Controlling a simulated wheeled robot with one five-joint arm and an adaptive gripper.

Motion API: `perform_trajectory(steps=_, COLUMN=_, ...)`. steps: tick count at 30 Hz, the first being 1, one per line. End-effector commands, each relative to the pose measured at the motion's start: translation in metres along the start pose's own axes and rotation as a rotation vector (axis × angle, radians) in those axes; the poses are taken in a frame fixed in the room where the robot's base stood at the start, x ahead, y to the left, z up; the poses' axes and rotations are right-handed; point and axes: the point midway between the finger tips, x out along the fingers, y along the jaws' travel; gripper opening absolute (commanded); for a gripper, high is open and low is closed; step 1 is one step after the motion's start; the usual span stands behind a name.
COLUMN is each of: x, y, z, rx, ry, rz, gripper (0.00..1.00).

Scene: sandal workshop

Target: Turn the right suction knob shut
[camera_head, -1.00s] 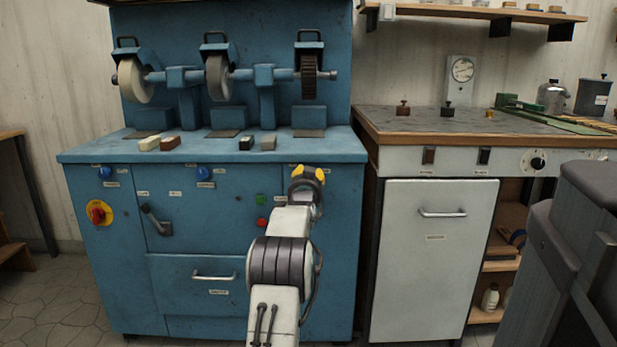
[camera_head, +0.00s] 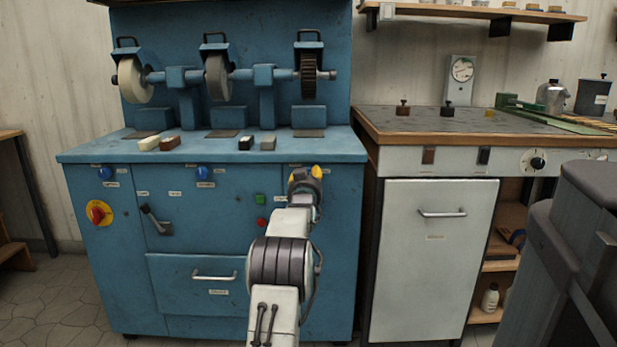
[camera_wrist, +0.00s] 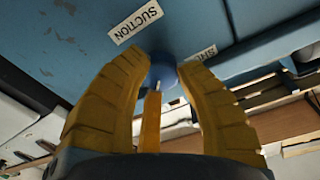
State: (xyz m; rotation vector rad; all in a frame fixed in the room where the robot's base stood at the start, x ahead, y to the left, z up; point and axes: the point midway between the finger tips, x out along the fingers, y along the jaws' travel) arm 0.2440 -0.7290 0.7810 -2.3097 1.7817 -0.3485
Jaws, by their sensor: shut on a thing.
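In the wrist view, the right suction knob (camera_wrist: 163,69) is round and blue and sits on the blue panel. A white SUCTION label (camera_wrist: 136,22) and a partly covered second label (camera_wrist: 200,54), of which the letters "SH" show, are close to it. In the head view my gripper (camera_head: 305,173) is at the upper right of the blue cabinet front and hides the knob. The knob's exact angle is hard to tell.
Two similar blue knobs, the left one (camera_head: 105,173) and the middle one (camera_head: 203,172), sit along the same panel. A green button (camera_head: 260,199) and a red button (camera_head: 261,223) are left of my arm. The bench top (camera_head: 345,147) juts out above my gripper.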

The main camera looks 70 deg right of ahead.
Motion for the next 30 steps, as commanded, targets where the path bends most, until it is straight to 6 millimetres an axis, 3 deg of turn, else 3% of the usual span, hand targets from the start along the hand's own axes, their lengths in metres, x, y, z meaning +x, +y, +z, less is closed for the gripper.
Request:
perform_trajectory(steps=6, x=0.0002, y=-0.003, z=-0.0021, rx=0.001, ry=0.005, rz=-0.005, gripper=0.0)
perform_trajectory(steps=7, x=0.0002, y=-0.003, z=-0.002, rx=0.001, ry=0.005, rz=-0.005, gripper=0.34)
perform_trajectory(steps=15, x=0.0001, y=-0.0018, z=-0.0009, rx=0.002, ry=0.002, rz=-0.003, gripper=0.58)
perform_trajectory(steps=30, x=-0.0071, y=-0.0011, z=-0.0011, rx=0.002, ry=0.001, rz=-0.001, gripper=0.6)
